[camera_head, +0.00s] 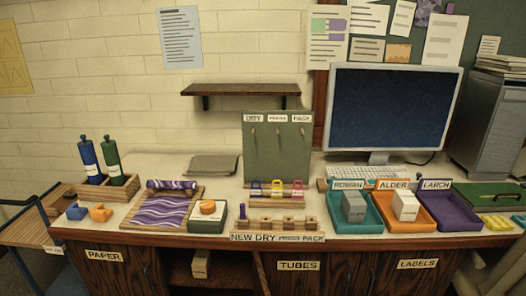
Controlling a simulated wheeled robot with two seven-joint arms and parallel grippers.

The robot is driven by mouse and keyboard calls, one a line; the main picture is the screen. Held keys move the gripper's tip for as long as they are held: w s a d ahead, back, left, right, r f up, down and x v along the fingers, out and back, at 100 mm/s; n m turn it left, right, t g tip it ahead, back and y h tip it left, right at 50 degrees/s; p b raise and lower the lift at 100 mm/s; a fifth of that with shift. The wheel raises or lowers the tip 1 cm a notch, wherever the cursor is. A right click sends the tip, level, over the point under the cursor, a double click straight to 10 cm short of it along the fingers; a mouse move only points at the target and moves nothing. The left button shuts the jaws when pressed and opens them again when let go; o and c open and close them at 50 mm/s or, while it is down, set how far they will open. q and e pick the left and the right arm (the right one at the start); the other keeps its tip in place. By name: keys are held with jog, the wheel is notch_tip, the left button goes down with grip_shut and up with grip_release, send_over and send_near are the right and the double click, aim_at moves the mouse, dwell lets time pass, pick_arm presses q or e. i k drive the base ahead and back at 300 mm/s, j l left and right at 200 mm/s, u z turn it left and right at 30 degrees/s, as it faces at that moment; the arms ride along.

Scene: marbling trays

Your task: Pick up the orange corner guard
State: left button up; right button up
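An orange block-like piece (100,213), which looks like the orange corner guard, lies at the left end of the desk, in front of the wooden bottle rack. A similar blue piece (76,211) lies just to its left, with a small gap. Nothing covers the orange piece from this view. Another orange object (207,207), smaller and rounded, sits in a dark green box (208,226) to the right. Neither of my grippers is in view.
A wooden rack (121,191) holds a blue and a green bottle behind the orange piece. A purple-patterned marbling tray (183,192) lies to its right. Teal (365,227), orange (424,226) and purple trays stand farther right. A low side table (28,232) adjoins the left.

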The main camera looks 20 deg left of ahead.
aim_at(99, 213)
jog(key=u, duration=1.8)
jog(key=z, duration=0.3)
jog(key=i+j+z, duration=0.2)
jog(key=z, duration=0.25)
jog(key=i+j+z, duration=0.15)
jog(key=j+z, duration=0.25)
jog(key=i+j+z, duration=0.15)
jog(key=j+z, duration=0.15)
jog(key=z, duration=0.15)
jog(key=j+z, duration=0.45)
jog(key=i+l, duration=0.05)
jog(key=l, duration=0.05)
